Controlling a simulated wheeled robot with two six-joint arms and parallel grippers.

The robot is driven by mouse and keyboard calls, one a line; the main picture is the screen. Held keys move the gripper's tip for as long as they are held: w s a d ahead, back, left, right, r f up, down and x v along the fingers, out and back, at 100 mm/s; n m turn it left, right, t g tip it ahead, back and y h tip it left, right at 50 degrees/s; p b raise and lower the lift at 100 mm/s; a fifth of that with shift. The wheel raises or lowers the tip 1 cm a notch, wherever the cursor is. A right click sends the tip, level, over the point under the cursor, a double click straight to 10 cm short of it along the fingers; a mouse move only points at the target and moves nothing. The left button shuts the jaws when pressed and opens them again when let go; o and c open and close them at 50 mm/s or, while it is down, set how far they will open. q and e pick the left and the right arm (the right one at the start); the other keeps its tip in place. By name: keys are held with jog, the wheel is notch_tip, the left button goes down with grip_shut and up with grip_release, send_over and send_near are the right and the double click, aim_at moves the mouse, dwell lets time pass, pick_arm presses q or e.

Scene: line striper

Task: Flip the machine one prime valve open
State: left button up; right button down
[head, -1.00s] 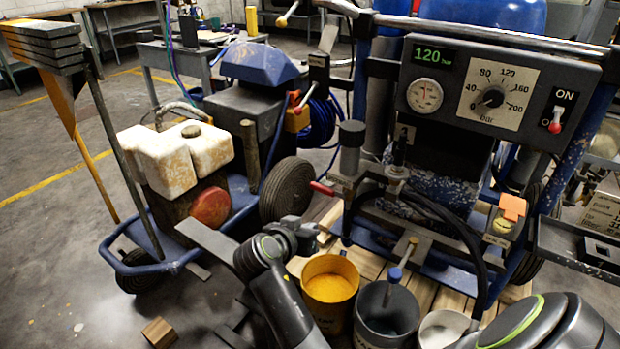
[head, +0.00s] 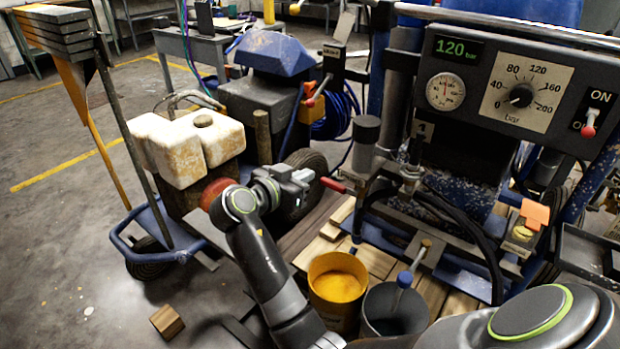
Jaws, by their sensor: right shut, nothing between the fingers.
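A small red lever handle (head: 334,185) sticks out to the left from the pump fittings of the blue striping machine (head: 470,205) in the head view. It lies near horizontal and looks like the prime valve's handle; no label is readable beside it. My right gripper (head: 308,177) is just left of the red handle, at about its height in the picture, with its fingers pointing toward it. The gripper is shut and empty. A small gap seems to separate them; I cannot tell the depth. My left gripper is not in view.
A yellow paint pail (head: 337,305) and a grey pail (head: 393,315) stand below on pallet slats. A second machine with a stained white tank (head: 185,150) is behind my forearm. The control panel (head: 505,85) reads 120 bar. A wooden block (head: 167,321) lies on open floor.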

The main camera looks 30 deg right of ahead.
send_over(326, 180)
jog(key=s+a, duration=0.2)
jog(key=f, duration=0.2)
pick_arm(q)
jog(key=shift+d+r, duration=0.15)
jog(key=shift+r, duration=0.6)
pick_arm(e)
jog(key=shift+d+f, duration=0.15)
jog(key=shift+f, duration=1.95)
jog(key=shift+d, duration=0.1)
